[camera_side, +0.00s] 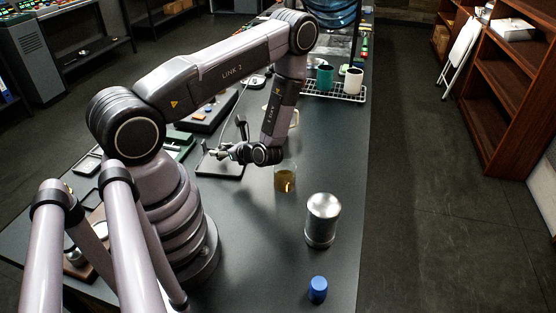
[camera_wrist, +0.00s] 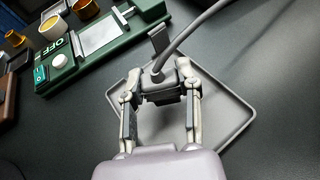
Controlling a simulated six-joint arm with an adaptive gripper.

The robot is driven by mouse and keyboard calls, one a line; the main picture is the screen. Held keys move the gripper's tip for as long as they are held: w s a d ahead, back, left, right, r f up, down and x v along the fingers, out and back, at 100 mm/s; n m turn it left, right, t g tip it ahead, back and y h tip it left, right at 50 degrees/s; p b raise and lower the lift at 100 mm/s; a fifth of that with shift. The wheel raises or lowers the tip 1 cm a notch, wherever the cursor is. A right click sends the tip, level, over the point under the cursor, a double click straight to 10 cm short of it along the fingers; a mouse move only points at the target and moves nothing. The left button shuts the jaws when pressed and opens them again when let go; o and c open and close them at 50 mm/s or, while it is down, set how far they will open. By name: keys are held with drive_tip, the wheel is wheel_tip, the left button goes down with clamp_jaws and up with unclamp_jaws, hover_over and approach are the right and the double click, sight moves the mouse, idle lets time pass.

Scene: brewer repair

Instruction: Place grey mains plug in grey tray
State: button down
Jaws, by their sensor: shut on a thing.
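The grey mains plug (camera_wrist: 172,80) sits between the fingertips of my gripper (camera_wrist: 162,92) in the wrist view, with its grey cable (camera_wrist: 197,27) running up and to the right. My gripper is shut on the plug. The grey tray (camera_wrist: 252,114) is a shallow, rimmed square behind and below the plug in the wrist view. In the side view, my gripper (camera_side: 224,153) is over the tray (camera_side: 225,175), and the plug is too small to make out clearly. I cannot tell whether the plug touches the tray floor.
A green unit (camera_wrist: 98,45) marked OFF stands beside the tray. A glass of amber liquid (camera_side: 285,180), a metal canister (camera_side: 321,222) and a blue cap (camera_side: 318,289) stand to the right and nearer. A rack (camera_side: 338,92) with cups is farther back.

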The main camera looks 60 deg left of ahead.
drive_tip(key=shift+f, duration=0.65)
drive_tip(key=c, duration=0.8)
unclamp_jaws()
drive_tip(key=shift+f, duration=0.15)
drive_tip(key=shift+o, duration=0.2)
